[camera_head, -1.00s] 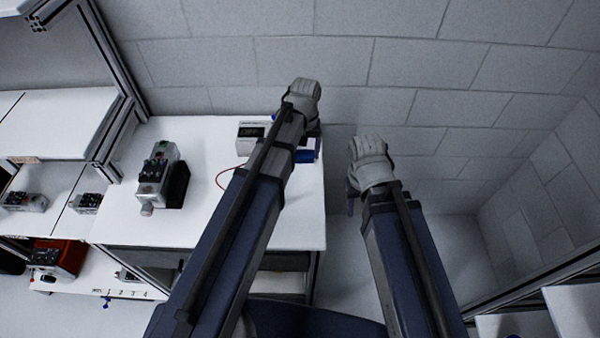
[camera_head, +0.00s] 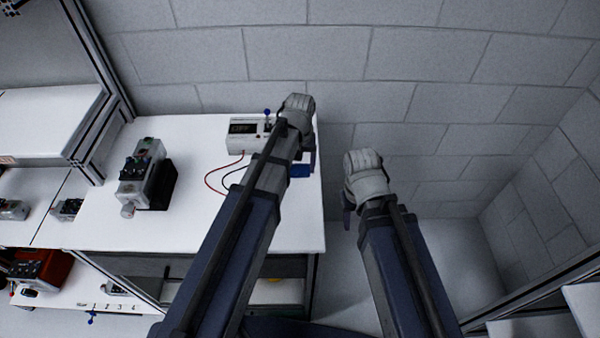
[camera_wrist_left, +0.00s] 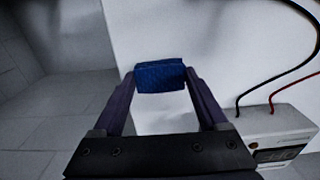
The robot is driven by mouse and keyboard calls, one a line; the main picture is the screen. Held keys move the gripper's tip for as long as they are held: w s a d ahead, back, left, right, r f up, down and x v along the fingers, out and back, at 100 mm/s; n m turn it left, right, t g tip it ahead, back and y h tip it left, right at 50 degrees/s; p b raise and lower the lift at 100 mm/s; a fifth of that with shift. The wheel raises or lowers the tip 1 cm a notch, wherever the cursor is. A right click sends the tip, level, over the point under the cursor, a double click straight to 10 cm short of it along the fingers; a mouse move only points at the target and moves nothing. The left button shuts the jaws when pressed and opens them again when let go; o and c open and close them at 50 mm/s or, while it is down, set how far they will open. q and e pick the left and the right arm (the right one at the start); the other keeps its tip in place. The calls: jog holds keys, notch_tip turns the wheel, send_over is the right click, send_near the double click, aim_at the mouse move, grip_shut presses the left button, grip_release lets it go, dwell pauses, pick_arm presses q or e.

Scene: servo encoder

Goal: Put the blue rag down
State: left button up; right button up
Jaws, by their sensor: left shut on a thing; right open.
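The blue rag (camera_wrist_left: 160,76) is between the fingertips of my left gripper (camera_wrist_left: 160,80) in the left wrist view, and the gripper is shut on it. In the head view, a blue patch of the rag (camera_head: 300,170) shows beside my left gripper (camera_head: 306,160), over the right end of the white table (camera_head: 230,225). The gap between rag and table top cannot be judged. My right gripper (camera_head: 348,208) is open and empty, off to the right of the table. Its fingers are mostly hidden by the arm.
A white meter box with a display (camera_head: 250,135) stands at the table's back, with red and black leads. A grey servo unit (camera_head: 142,172) stands on the table's left. The table's right edge drops to open floor (camera_head: 430,260). Bare table lies in front.

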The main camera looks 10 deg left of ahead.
aim_at(300, 168)
pick_arm(q)
jog(key=shift+f, duration=0.6)
pick_arm(e)
jog(key=shift+f, duration=0.6)
jog(key=shift+f, duration=0.1)
pick_arm(q)
jog(key=shift+f+b, duration=0.25)
jog(key=shift+b, duration=0.1)
jog(key=o, duration=1.4)
jog(key=shift+r, duration=0.1)
jog(key=shift+c, duration=0.2)
jog(key=shift+r, duration=0.2)
notch_tip(300, 168, up, 12)
jog(key=p, duration=1.3)
jog(key=s+d+m, duration=0.3)
jog(key=s, duration=0.5)
jog(key=s+d+m+y, duration=0.1)
jog(key=s+d+m, duration=0.2)
jog(key=s, duration=0.4)
jog(key=shift+s, duration=0.35)
pick_arm(e)
notch_tip(300, 168, up, 12)
pick_arm(q)
jog(key=shift+b, duration=0.3)
